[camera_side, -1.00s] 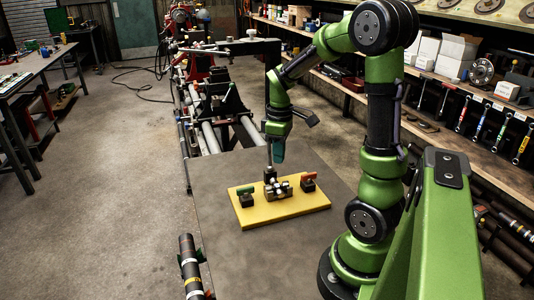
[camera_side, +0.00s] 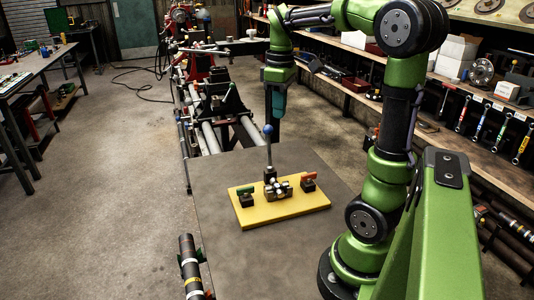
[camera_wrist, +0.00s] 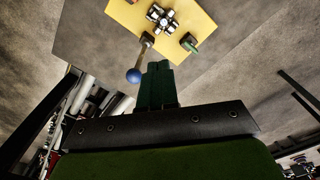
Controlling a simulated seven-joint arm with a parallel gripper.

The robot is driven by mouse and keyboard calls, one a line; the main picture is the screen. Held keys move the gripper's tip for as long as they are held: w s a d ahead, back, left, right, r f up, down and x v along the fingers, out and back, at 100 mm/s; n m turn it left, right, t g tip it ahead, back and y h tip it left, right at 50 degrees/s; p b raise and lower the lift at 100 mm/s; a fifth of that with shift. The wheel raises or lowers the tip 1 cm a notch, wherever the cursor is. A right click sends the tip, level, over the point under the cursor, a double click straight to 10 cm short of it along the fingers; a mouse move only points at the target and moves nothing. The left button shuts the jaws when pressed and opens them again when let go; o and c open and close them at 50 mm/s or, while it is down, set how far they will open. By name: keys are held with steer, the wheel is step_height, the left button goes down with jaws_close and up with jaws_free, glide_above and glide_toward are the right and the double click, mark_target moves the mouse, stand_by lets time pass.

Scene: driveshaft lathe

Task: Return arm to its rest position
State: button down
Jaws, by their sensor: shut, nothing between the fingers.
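My green arm reaches over the table from the right in the side view. My gripper (camera_side: 276,118) points down and is shut and empty, above the table and just right of a lever's blue ball knob (camera_side: 268,129). In the wrist view the shut fingers (camera_wrist: 158,66) show at the centre, with the blue knob (camera_wrist: 134,75) to their left and apart from them. The lever stands nearly upright on a yellow board (camera_side: 293,211), beside a small metal block (camera_side: 278,189). The wrist view shows part of the yellow board (camera_wrist: 190,14) at the top.
The board also carries a black clamp with a green handle (camera_side: 246,197) and one with a red handle (camera_side: 308,181). The grey table (camera_side: 226,258) is otherwise mostly clear. A lathe-like machine (camera_side: 215,118) stands behind it. Shelves with wrenches (camera_side: 484,118) line the right.

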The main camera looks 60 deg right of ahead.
steer(key=a+f+m+t, duration=0.1)
steer(key=a+m+t, duration=0.2)
steer(key=a, duration=0.5)
steer(key=s+a+f+m+t+y, duration=0.1)
steer(key=a+f+m+t, duration=0.1)
steer(key=a, duration=0.7)
steer(key=shift+a+m+t, duration=0.25)
steer(key=shift+m+t, duration=0.25)
steer(key=c, duration=1.7)
jaws_free()
steer(key=shift+n+t+y, duration=0.5)
steer(key=shift+y, duration=0.1)
steer(key=s+a, duration=0.1)
steer(key=a, duration=0.2)
steer(key=s+a, duration=0.1)
steer(key=shift+s+a, duration=0.15)
steer(key=shift+s, duration=0.15)
steer(key=shift+o, duration=1.3)
steer(key=shift+a+r, duration=0.1)
steer(key=shift+r, duration=0.05)
steer(key=o, duration=1.2)
